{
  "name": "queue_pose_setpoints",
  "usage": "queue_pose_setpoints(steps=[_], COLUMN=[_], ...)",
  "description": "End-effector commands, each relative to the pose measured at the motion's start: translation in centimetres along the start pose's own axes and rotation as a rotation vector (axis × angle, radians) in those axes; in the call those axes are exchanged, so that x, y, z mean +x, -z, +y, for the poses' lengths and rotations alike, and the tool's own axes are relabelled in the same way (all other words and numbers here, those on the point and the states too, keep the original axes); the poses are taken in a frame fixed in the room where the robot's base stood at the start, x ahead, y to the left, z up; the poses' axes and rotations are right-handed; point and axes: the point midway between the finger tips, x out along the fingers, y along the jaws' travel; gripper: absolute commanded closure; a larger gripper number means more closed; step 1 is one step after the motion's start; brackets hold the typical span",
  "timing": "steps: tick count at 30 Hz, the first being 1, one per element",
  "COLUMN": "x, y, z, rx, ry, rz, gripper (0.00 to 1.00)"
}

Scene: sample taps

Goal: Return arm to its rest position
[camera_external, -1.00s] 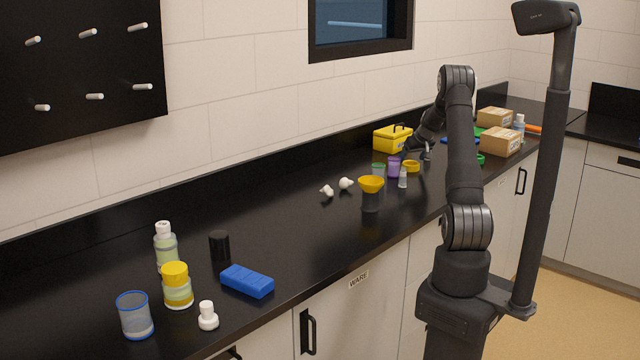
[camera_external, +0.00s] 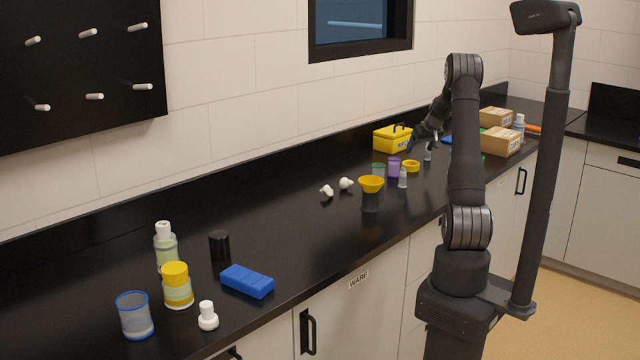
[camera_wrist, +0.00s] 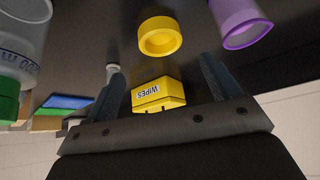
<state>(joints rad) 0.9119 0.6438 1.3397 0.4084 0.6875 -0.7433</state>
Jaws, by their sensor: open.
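My gripper (camera_external: 424,145) is over the far part of the black counter, near the yellow wipes box (camera_external: 392,139). In the wrist view its two dark fingers (camera_wrist: 163,80) are spread apart with nothing between them at the tips. The wipes box (camera_wrist: 158,95) shows in the background between the fingers. My arm is bent, with its elbow high and its forearm reaching down and away over the counter.
Cardboard boxes (camera_external: 501,141) stand to the right. Bottles and a blue block (camera_external: 247,281) are at the near left.

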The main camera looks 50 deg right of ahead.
Motion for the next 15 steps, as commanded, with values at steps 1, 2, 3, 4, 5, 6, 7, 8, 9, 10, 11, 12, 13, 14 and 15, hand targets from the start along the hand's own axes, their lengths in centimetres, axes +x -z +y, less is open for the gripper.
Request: queue_pose_setpoints(steps=[1, 2, 3, 4, 5, 6, 7, 8, 9, 10, 11, 12, 13, 14, 15], x=[0.9, 1.5, 2.1, 2.7, 3.3, 3.9, 4.5, 5.0, 5.7, 6.2, 6.7, 7.4, 7.9, 8.4, 9.1], y=[0.1, 0.1, 0.1, 0.1, 0.1, 0.1, 0.1, 0.1, 0.1, 0.1, 0.1, 0.1, 0.1, 0.1, 0.1], z=[0.0, 0.0, 0.0, 0.0, -0.1, 0.0, 0.0, 0.0, 0.0, 0.0, 0.0, 0.0, 0.0, 0.0, 0.0], rx=[-0.001, -0.001, -0.001, -0.001, -0.001, 0.0, 0.0, 0.0, 0.0, 0.0, 0.0, 0.0, 0.0, -0.001, -0.001], ry=[0.0, 0.001, 0.0, 0.0, 0.0, 0.0, 0.001, 0.0, 0.0, 0.0, 0.0, 0.0, 0.0, 0.0, 0.0], rz=[0.0, 0.0, 0.001, 0.001, 0.001, 0.001, 0.001, 0.002, 0.002, 0.001, 0.002, 0.001, 0.002, 0.001, 0.001], gripper=[0.18, 0.18, 0.18, 0.18, 0.18, 0.18, 0.18, 0.18, 0.18, 0.18, 0.18, 0.18, 0.18, 0.18, 0.18])
